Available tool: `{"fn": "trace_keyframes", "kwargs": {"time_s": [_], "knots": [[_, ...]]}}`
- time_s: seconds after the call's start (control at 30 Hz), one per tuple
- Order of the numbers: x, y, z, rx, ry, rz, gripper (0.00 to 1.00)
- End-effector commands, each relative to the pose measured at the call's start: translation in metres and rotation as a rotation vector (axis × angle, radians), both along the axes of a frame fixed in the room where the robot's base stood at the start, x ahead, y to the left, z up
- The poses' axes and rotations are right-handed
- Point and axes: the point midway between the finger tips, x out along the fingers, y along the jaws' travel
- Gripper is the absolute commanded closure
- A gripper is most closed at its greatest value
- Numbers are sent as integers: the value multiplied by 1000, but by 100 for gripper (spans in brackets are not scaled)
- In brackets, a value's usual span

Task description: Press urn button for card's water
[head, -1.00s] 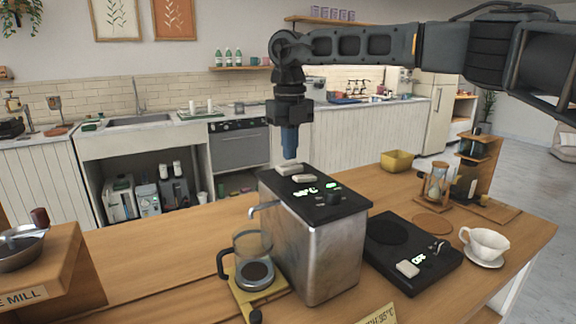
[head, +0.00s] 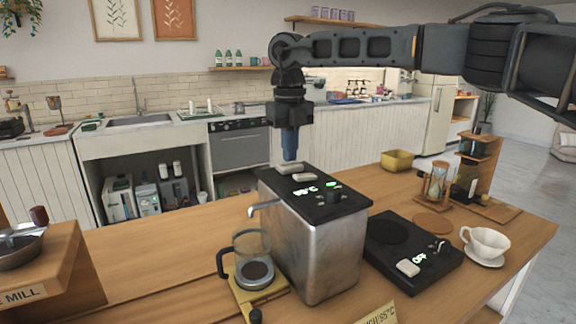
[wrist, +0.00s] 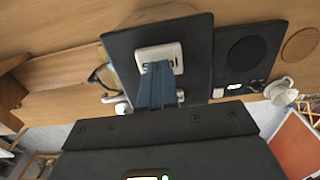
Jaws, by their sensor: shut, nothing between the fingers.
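My gripper (head: 290,159) is shut and empty, pointing down at the rear pale button (head: 287,169). In the wrist view the fingers (wrist: 160,80) overlap that button (wrist: 158,54) and hide part of it; I cannot tell whether they touch it. A second pale button (head: 303,178) lies just in front. The urn's spout (head: 262,207) is over a glass carafe (head: 251,250) with dark contents. A card (head: 378,316) shows "95°C".
A black hot plate (head: 412,252) with a pale button stands right of the urn. Beyond it are a white cup (head: 485,243) on a saucer, an hourglass (head: 437,184) and a yellow bowl (head: 397,161). The wooden mill (head: 50,275) is at left. The counter between mill and carafe is clear.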

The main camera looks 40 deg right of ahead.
Motion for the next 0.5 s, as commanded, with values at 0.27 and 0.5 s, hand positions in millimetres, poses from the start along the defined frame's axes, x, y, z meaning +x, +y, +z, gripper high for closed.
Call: {"fn": "trace_keyframes", "kwargs": {"time_s": [0.27, 0.5], "knots": [[0, 0, -7, 0, 0, 0, 100], [0, 0, -13, 0, 0, 0, 100]]}}
